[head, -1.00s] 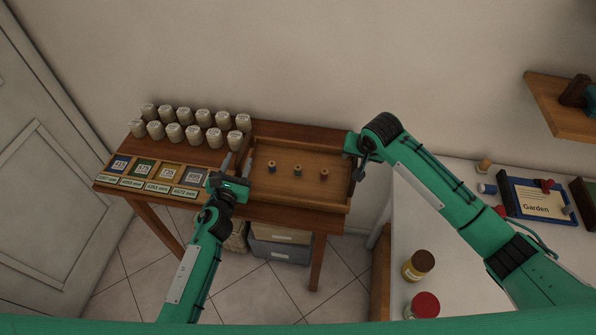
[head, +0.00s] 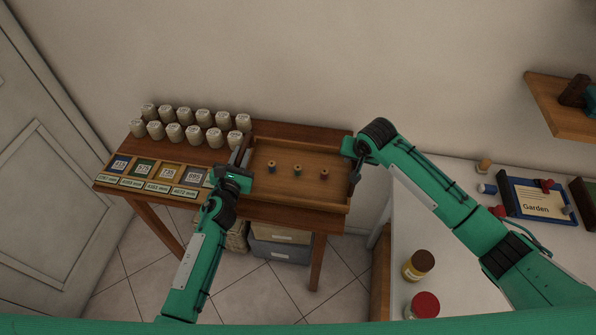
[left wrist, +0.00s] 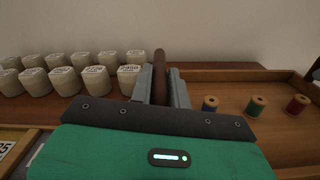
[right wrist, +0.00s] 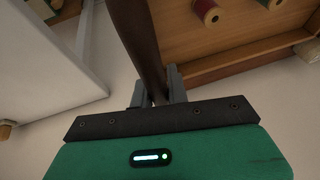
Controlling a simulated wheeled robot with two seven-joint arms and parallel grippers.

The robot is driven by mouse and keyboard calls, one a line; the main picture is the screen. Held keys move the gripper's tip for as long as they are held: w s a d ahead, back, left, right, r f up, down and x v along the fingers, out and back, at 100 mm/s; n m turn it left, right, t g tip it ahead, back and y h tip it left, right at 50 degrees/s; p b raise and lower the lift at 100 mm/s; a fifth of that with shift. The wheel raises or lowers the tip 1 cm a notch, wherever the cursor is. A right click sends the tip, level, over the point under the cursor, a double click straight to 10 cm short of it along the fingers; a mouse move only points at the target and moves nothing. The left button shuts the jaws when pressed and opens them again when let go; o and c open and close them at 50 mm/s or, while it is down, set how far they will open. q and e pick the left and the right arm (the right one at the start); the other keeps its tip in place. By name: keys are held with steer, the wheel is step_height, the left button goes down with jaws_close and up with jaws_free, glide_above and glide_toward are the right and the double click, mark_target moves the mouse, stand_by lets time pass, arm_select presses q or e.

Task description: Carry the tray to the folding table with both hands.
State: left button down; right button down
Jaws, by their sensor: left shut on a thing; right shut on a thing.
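The wooden tray (head: 290,202) sits at the right end of the brown wooden table (head: 300,131), with three small thread spools (head: 298,169) standing upright in it. My left gripper (head: 240,157) is shut on the tray's left handle; the dark bar shows between its fingers in the left wrist view (left wrist: 160,76). My right gripper (head: 354,170) is at the tray's right side, shut on the dark right handle (right wrist: 140,40) in the right wrist view. I see no clear gap between tray and table. Which table is the folding one, I cannot tell.
Several pale labelled jars (head: 190,132) stand in two rows left of the tray, near my left gripper. Numbered cards (head: 155,173) lie before them. A white worktop (head: 440,235) at right holds two jars (head: 418,265) and a "Garden" board (head: 540,200). Bins (head: 283,245) sit below the table.

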arm_select(q)
steer(key=shift+r, duration=0.15)
arm_select(e)
steer(key=shift+r, duration=0.15)
